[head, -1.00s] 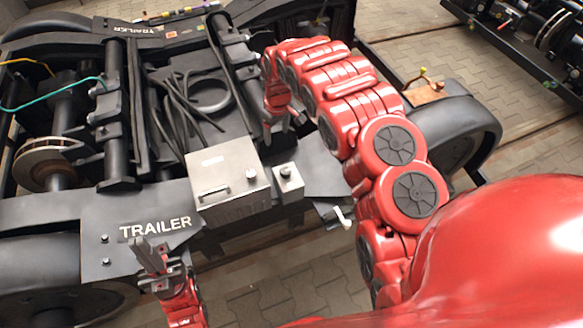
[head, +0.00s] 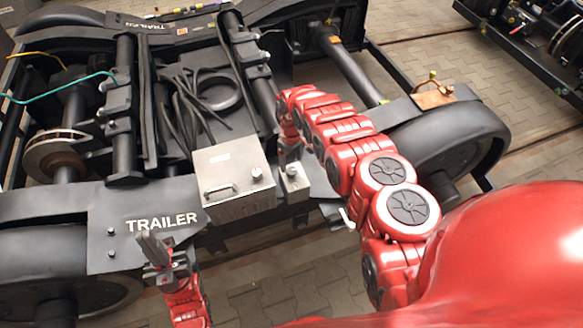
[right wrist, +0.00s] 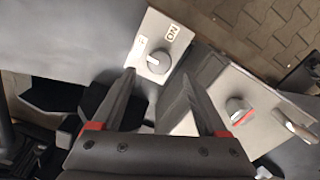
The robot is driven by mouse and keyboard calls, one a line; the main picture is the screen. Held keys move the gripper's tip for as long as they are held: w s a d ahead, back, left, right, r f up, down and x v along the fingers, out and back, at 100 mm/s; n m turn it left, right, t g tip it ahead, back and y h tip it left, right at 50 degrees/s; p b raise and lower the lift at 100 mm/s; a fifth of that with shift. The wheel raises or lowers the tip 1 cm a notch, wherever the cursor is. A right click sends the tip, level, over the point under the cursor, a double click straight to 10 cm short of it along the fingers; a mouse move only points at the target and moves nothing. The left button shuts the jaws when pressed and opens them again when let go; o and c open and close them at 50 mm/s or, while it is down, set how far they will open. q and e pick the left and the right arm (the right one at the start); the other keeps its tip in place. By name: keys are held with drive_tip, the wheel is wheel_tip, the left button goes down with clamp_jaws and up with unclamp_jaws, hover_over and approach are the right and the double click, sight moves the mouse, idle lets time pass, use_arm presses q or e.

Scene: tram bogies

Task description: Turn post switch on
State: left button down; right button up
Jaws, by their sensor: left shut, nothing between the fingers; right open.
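The post switch is a round grey knob (right wrist: 157,62) on a small grey box (right wrist: 180,38) with an "ON" label and a second, smaller label. In the head view the small box (head: 296,188) stands right of a larger grey box, with its top partly hidden by my right gripper (head: 291,160). In the right wrist view my right gripper (right wrist: 158,76) is open, its two fingertips on either side of the knob. Contact cannot be told. My left gripper (head: 148,240) is shut and empty, in front of the trailer plate.
The larger grey box (head: 230,205) has a handle and its own knob (right wrist: 238,108) with a red mark, close to my right finger. Dark bogie beams, cables and a wheel (head: 450,145) surround the boxes. Paved floor (head: 270,280) lies in front.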

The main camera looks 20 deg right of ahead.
sight(291, 170)
drive_tip(key=shift+f, duration=0.7)
drive_tip(key=shift+f+b, duration=1.3)
drive_tip(key=shift+f, duration=0.6)
clamp_jaws()
